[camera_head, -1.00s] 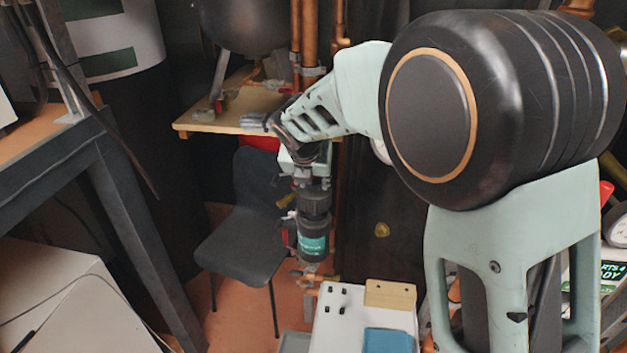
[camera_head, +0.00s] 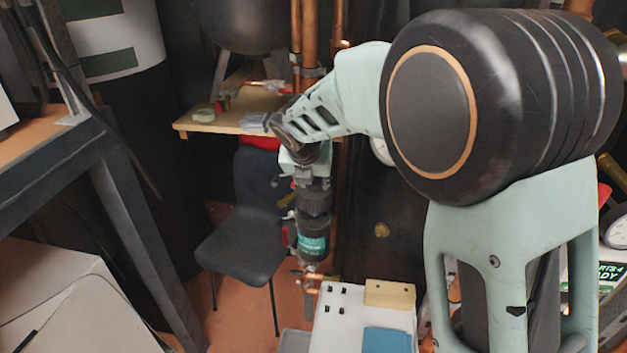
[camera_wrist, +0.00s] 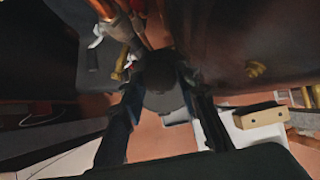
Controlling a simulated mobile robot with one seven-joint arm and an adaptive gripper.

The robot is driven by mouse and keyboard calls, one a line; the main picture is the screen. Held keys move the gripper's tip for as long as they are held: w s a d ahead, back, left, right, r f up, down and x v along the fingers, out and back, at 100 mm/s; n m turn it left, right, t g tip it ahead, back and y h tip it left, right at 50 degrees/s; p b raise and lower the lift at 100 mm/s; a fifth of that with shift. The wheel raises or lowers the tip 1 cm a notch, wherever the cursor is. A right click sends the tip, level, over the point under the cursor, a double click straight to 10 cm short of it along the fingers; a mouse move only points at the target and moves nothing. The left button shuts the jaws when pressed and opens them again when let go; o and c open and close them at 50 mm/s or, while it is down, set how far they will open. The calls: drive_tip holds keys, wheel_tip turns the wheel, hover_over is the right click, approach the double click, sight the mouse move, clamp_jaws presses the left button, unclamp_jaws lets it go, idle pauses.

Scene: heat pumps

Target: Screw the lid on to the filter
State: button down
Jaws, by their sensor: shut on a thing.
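The filter (camera_head: 312,243) is an upright dark cylinder with a teal label, on the copper pipework in the middle of the head view. The black lid (camera_head: 314,199) is directly on top of it; I cannot tell whether its thread is engaged. My gripper (camera_head: 309,183) points down from above and is shut on the lid. In the wrist view, the two dark fingers of my gripper (camera_wrist: 165,98) stand either side of the round dark lid (camera_wrist: 160,75). The lid hides most of the filter there.
A dark chair (camera_head: 245,225) stands just left of the filter. A white surface (camera_head: 350,318) with a wooden block (camera_head: 390,293) and a blue item (camera_head: 388,341) is in front at right. Copper pipes (camera_head: 310,40) rise behind. A wooden shelf (camera_head: 230,117) lies beyond.

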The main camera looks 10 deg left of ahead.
sight(312, 193)
drive_tip(key=shift+f, duration=0.2)
drive_tip(key=shift+f+b, duration=0.45)
drive_tip(key=shift+f, duration=0.25)
drive_tip(key=shift+f, duration=0.2)
drive_tip(key=shift+f+b, duration=0.3)
drive_tip(key=shift+f, duration=0.15)
drive_tip(key=shift+f, duration=0.35)
idle(1.0)
drive_tip(key=shift+f, duration=0.2)
drive_tip(key=shift+f, duration=0.1)
idle(0.5)
drive_tip(key=shift+a+f, duration=0.1)
